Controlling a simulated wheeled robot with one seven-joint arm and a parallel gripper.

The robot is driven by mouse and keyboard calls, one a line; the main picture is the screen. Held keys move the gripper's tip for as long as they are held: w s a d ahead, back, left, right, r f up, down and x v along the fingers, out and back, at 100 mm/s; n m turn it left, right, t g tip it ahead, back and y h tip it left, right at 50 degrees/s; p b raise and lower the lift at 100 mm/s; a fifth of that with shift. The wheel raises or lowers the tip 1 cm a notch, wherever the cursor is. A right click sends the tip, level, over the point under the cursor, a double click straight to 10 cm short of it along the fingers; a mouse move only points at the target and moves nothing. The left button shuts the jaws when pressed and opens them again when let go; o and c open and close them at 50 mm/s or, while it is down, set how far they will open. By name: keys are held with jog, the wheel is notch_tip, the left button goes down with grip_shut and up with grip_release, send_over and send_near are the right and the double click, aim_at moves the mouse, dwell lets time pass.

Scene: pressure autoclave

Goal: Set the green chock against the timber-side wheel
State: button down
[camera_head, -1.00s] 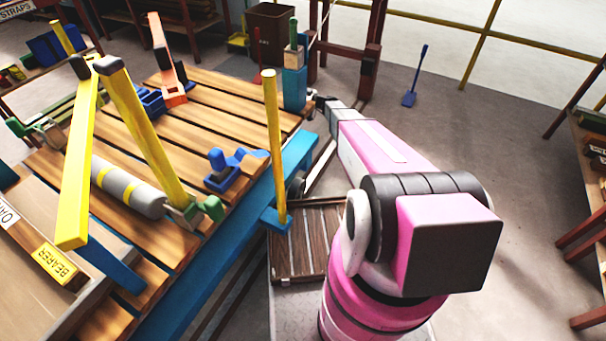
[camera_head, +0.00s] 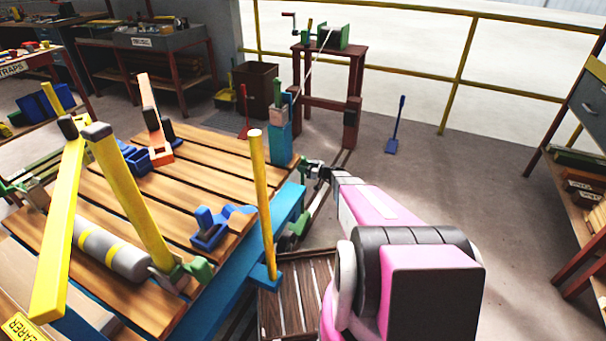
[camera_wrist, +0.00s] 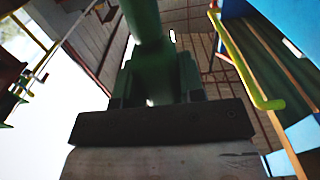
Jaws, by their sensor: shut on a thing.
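My gripper (camera_head: 318,172) is at the end of my pink arm, beyond the right edge of the slatted trolley (camera_head: 182,176), near its blue corner post. A small green piece shows at the gripper; its shape is unclear here. In the wrist view a green body with a round upright part (camera_wrist: 150,75) fills the middle, behind a dark bar; I take it to be the green chock, held in my gripper. The fingertips are not clearly visible. Beneath the trolley's blue side rail, a dark wheel (camera_head: 285,243) is partly hidden, with green beside it. I cannot tell whether this wheel is the timber-side one.
A yellow post (camera_head: 262,200) rises from the trolley's near right side. A slatted dark wood piece (camera_head: 297,293) lies below it, beside my arm. A red-brown stand (camera_head: 350,100) with a green winch is behind. A blue shovel (camera_head: 397,125) stands on otherwise open floor.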

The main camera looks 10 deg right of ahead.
jog(key=shift+f, duration=2)
jog(key=c, duration=0.7)
grip_release()
jog(key=shift+d, duration=0.1)
jog(key=v, duration=1.2)
